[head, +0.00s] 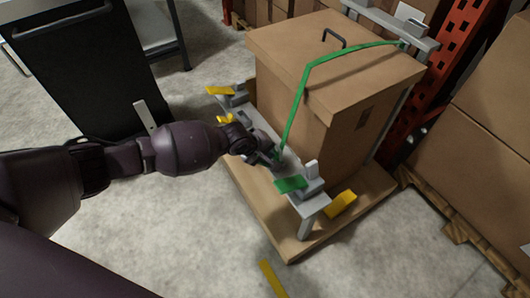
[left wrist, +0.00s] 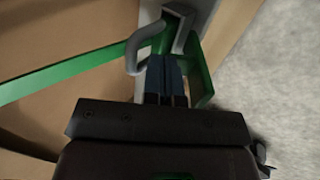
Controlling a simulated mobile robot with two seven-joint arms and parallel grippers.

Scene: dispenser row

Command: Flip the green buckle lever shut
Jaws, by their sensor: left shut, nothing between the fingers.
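The green buckle lever (head: 291,184) stands out from the grey rail (head: 312,203) at the front of a wooden base. A green strap (head: 294,108) runs from the rail up over the big cardboard box. My left gripper (head: 274,160) is shut and empty at the rail, close to the lever's left side. In the left wrist view, the shut fingers (left wrist: 166,77) are beside a grey hook (left wrist: 140,42) and the green lever (left wrist: 199,75). I cannot tell whether they touch it. My right gripper is not in view.
The cardboard box (head: 347,145) stands on the wooden base (head: 270,222). Yellow levers (head: 219,90) are at the rail's far end, and a yellow block (head: 340,204) is near its right end. Stacked boxes (head: 488,130) crowd the right. The floor in front is mostly clear.

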